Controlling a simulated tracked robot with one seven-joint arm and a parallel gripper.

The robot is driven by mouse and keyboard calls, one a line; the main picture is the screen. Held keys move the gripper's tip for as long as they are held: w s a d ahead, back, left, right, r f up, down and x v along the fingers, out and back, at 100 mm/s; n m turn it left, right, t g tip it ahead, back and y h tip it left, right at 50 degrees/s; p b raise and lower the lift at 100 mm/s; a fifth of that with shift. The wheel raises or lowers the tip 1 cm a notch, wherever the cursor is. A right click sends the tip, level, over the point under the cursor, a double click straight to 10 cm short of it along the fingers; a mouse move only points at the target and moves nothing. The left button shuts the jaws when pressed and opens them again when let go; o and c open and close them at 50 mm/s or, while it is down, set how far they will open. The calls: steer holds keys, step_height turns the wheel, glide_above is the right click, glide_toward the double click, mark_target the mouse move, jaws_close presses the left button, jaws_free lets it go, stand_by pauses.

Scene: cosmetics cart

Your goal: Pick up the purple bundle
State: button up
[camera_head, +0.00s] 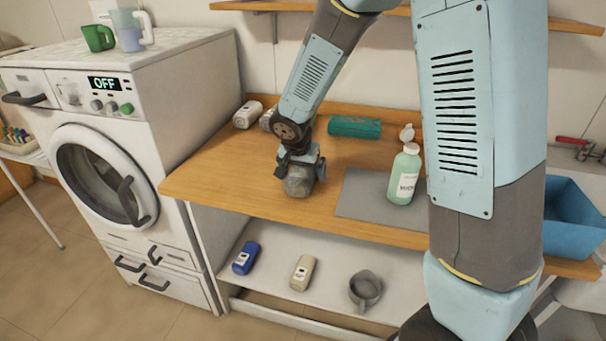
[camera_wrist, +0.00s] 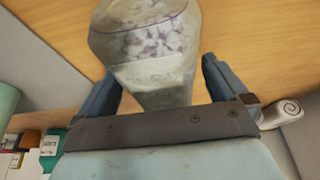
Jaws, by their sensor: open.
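The bundle (camera_wrist: 150,45) looks pale grey with faint purple marbling and a lighter, narrower lower end in the wrist view. In the head view a greyish lump (camera_head: 298,184), likely the same bundle, sits on the wooden counter under my gripper (camera_head: 300,161). In the wrist view my gripper (camera_wrist: 160,70) has its two blue-grey fingers apart, one on each side of the bundle's narrow end. The jaws are open. I cannot tell whether either finger touches it. The bundle's far end runs out of the wrist view.
The wooden counter (camera_head: 225,178) holds a teal roll (camera_head: 354,127), a white cylinder (camera_head: 248,114), and a pale green bottle (camera_head: 404,174) on a grey mat (camera_head: 358,203). The lower shelf (camera_head: 278,258) holds a blue item, a beige item and a grey cup. A washer (camera_head: 100,150) stands left.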

steer(key=shift+w+d+f, duration=0.1)
steer(key=shift+w+f, duration=0.1)
steer(key=shift+f, duration=0.35)
steer(key=shift+c, duration=0.2)
steer(key=c, duration=1.1)
steer(key=shift+r, duration=0.15)
steer(key=shift+c, duration=0.2)
steer(key=shift+r, duration=0.3)
step_height(320, 180, up, 3)
steer(key=shift+w+f, duration=0.1)
steer(key=shift+f, duration=0.1)
steer(key=s+r, duration=0.1)
steer(key=s+d+r, duration=0.1)
steer(key=r, duration=0.1)
steer(key=s+d+r, duration=0.1)
steer(key=r, duration=0.1)
steer(key=shift+s+d, duration=0.2)
steer(key=shift+s, duration=0.2)
steer(key=s+d+r, duration=0.4)
steer(key=s+d, duration=0.1)
steer(key=s, duration=0.3)
steer(key=shift+r, duration=0.3)
